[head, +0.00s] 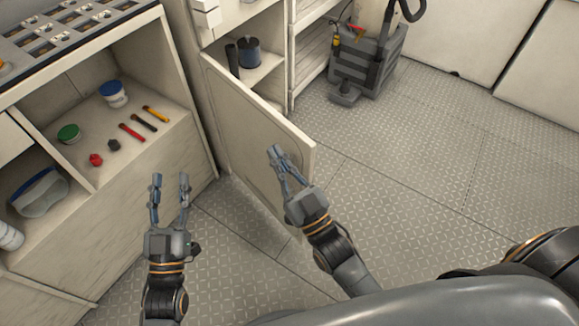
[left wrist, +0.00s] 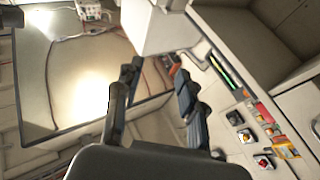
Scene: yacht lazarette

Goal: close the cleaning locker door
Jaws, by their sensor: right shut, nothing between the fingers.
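The cleaning locker door (head: 250,140) is a pale panel standing open, swung out into the room from the cabinet in the head view. Inside the locker behind it (head: 262,68) are a dark blue can (head: 249,52) and a dark cylinder. My right gripper (head: 276,152) is shut and empty, its fingertips at or just in front of the door's near face; I cannot tell whether they touch. My left gripper (head: 171,178) is open and empty, left of the door and in front of the shelf cabinet. Its fingers also show in the left wrist view (left wrist: 158,75).
The left shelf (head: 158,128) holds a blue-lidded jar (head: 113,94), a green lid (head: 69,133) and several small tools. A grey cart (head: 370,60) stands beyond the door. The patterned metal floor (head: 420,160) to the right is clear.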

